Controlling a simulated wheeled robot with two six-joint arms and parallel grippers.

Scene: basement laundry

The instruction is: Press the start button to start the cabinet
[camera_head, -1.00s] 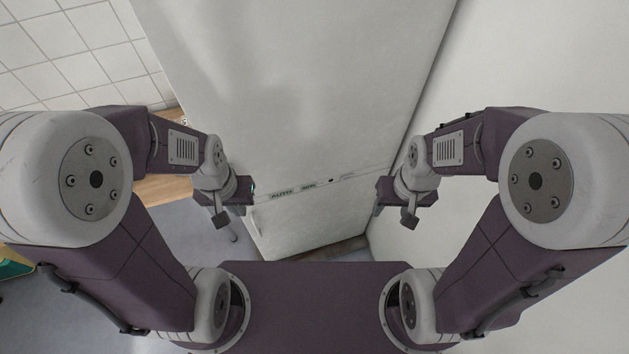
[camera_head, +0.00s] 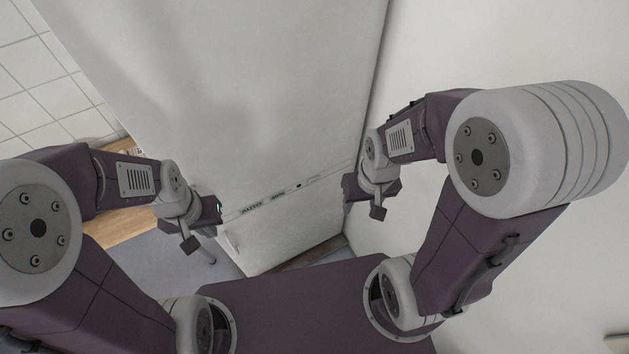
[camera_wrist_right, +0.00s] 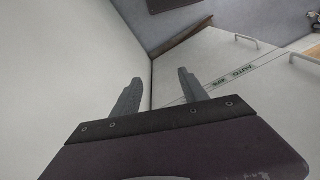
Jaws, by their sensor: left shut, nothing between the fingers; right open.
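The cabinet (camera_head: 240,90) is a tall white appliance straight ahead in the head view. A thin control strip (camera_head: 270,199) with dark lettering and a small black dot (camera_head: 298,185) crosses its front. A small teal spot (camera_head: 219,208) shows beside my left gripper (camera_head: 213,210); I cannot tell whether it is the start button. My left gripper is shut and empty near the strip's left end; contact cannot be seen. My right gripper (camera_head: 349,188) is near the strip's right end. In the right wrist view its fingers (camera_wrist_right: 158,92) are apart and empty, and the strip (camera_wrist_right: 240,75) shows beyond them.
A white wall (camera_head: 480,50) stands close on the right. A wooden surface (camera_head: 125,225) lies at the left, before a tiled wall (camera_head: 30,75). Handles (camera_wrist_right: 246,40) show on the appliance front in the right wrist view. Grey floor (camera_head: 170,265) is visible at lower left.

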